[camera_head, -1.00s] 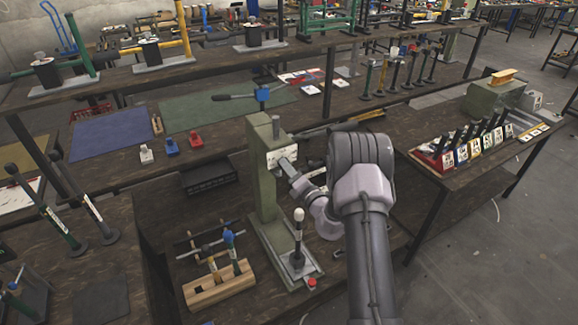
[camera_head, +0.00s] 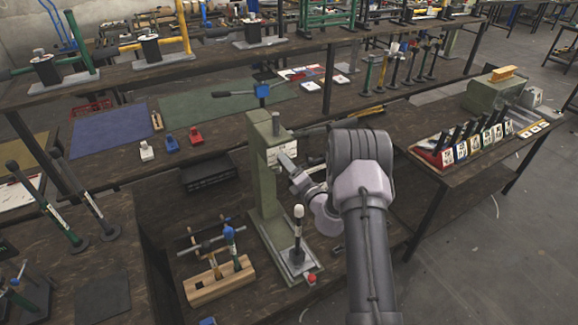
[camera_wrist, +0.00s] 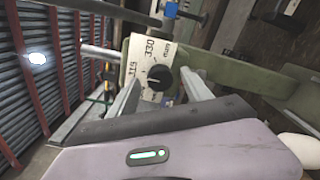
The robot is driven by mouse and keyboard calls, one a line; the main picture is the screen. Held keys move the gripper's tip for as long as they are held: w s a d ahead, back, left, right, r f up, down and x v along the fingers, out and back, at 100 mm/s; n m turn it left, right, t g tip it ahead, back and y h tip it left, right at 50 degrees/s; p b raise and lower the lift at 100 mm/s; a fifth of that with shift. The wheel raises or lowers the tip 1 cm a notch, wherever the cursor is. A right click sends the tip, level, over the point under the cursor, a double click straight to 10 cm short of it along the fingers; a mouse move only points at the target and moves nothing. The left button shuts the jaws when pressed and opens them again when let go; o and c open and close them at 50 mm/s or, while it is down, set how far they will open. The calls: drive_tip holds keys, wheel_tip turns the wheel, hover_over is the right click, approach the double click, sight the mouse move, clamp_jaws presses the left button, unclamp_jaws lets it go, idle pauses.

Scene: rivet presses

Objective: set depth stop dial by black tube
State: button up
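The green rivet press (camera_head: 262,185) stands on the bench, with a pale dial plate (camera_head: 282,151) on its head. In the wrist view the black depth stop dial (camera_wrist: 159,77) sits on this white plate (camera_wrist: 147,52), which has markings including what looks like 330. A pale pointer line shows on the dial. My gripper (camera_wrist: 162,84) is open, its fingers on either side of the dial; I cannot tell whether they touch it.
A wooden block with tools (camera_head: 220,280) is left of the press base, and a red button (camera_head: 311,279) is at its front. A rack with labelled cards and black handles (camera_head: 468,146) stands on the right bench. A blue-ended lever (camera_head: 262,91) tops the press.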

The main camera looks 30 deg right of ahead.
drive_tip(key=s+p, duration=0.1)
drive_tip(key=s, duration=1.6)
drive_tip(key=shift+s+d, duration=0.2)
drive_tip(key=shift+d, duration=0.1)
drive_tip(key=shift+r, duration=0.1)
